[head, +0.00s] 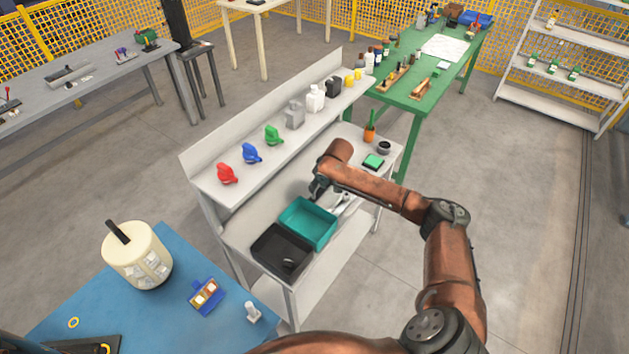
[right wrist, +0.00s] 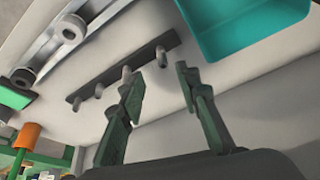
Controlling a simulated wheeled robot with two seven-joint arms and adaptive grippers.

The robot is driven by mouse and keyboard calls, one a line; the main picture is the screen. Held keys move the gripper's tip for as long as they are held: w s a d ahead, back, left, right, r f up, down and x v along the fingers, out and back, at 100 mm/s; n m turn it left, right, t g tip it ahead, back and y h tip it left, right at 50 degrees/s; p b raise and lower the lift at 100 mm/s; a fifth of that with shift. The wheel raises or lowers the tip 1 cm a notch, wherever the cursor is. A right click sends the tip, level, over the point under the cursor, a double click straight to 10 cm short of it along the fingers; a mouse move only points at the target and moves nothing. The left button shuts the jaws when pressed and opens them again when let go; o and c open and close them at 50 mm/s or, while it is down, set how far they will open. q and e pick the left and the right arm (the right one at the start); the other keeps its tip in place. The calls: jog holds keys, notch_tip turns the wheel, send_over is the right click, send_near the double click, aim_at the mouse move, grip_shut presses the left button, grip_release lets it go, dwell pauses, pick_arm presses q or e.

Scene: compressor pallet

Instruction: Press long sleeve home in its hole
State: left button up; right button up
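My right gripper (right wrist: 158,82) is open, and nothing shows held between its fingers. In the head view the right gripper (head: 319,190) is over the white bench, beside the teal bin, partly hidden by its own arm. Beyond the fingertips in the right wrist view is a dark bar (right wrist: 112,78) with several short grey upright cylinders. One cylinder (right wrist: 161,56) appears between the fingers, apart from them. A pale grey part with a ring-shaped end (right wrist: 72,30) lies beside the bar. I cannot tell which piece is the long sleeve or see its hole. My left gripper is not in view.
The teal bin (head: 293,231) and a black bin (head: 258,257) stand at the bench front. A shelf above holds colored parts and bottles. An orange pot (head: 370,135) stands at the far end. The blue table (head: 120,318) bears a cream cylinder (head: 137,262).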

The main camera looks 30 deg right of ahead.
aim_at(314, 195)
jog(key=x, duration=0.3)
jog(key=b+x, duration=0.1)
jog(key=x, duration=0.3)
jog(key=shift+a, duration=0.25)
jog(key=shift+c, duration=0.6)
grip_shut()
